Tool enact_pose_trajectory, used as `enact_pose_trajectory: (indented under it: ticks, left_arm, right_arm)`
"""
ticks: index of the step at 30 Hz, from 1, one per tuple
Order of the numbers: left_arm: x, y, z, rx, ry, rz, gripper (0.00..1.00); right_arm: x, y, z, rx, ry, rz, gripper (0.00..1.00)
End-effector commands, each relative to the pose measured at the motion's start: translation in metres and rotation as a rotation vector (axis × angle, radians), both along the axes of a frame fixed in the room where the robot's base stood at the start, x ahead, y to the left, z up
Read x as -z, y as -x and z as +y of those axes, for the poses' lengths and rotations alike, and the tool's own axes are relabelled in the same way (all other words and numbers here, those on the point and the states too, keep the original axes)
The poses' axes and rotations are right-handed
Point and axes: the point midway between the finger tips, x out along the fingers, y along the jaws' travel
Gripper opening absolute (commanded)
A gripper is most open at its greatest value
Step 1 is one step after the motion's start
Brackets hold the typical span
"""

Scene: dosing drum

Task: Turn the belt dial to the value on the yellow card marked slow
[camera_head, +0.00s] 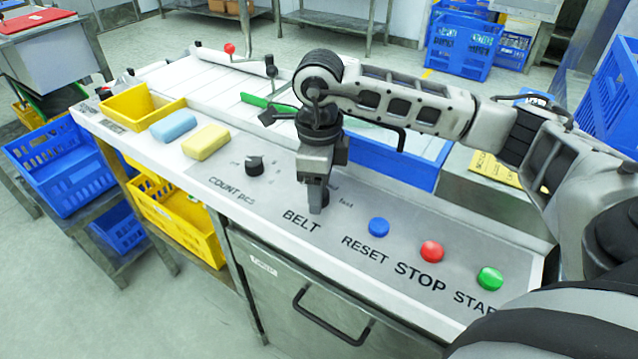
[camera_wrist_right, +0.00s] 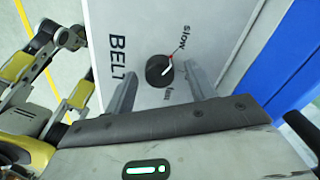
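The belt dial (camera_wrist_right: 159,71) is a round black knob on the grey panel, with the words "slow" and "fast" around it. Its pale pointer mark and a thin red line run toward the "slow" side. My right gripper (camera_head: 317,203) points down over the dial and hides it in the head view. In the right wrist view its two fingers stand on either side of the dial, with gaps to it. A yellow card (camera_head: 497,169) lies at the right behind the panel; its writing is too small to read. My left gripper is not in view.
The count dial (camera_head: 254,166) is left of the belt dial. Blue (camera_head: 379,227), red (camera_head: 432,251) and green (camera_head: 490,278) buttons stand to the right. Blue (camera_head: 173,126) and yellow (camera_head: 205,142) blocks and a yellow bin (camera_head: 142,106) are at the left.

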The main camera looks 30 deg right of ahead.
Motion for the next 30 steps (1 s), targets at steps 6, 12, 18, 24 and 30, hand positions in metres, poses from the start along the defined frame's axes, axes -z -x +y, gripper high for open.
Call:
enact_pose_trajectory:
  ticks: [6,12,18,24,30]
  left_arm:
    - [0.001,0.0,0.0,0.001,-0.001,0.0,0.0]
    - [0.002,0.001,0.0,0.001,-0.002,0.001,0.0]
    - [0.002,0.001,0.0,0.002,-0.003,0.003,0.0]
    - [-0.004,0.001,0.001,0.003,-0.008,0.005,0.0]
    - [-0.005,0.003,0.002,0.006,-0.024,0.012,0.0]
  right_arm:
    - [-0.004,0.0,0.0,0.001,0.0,0.0,0.55]
    - [-0.036,-0.001,0.0,0.0,-0.001,-0.005,0.55]
    - [-0.087,-0.001,0.001,-0.001,-0.001,-0.006,0.55]
    - [-0.133,0.0,0.0,0.001,0.0,-0.004,0.55]
    - [-0.156,0.0,0.0,0.001,0.001,-0.001,0.55]
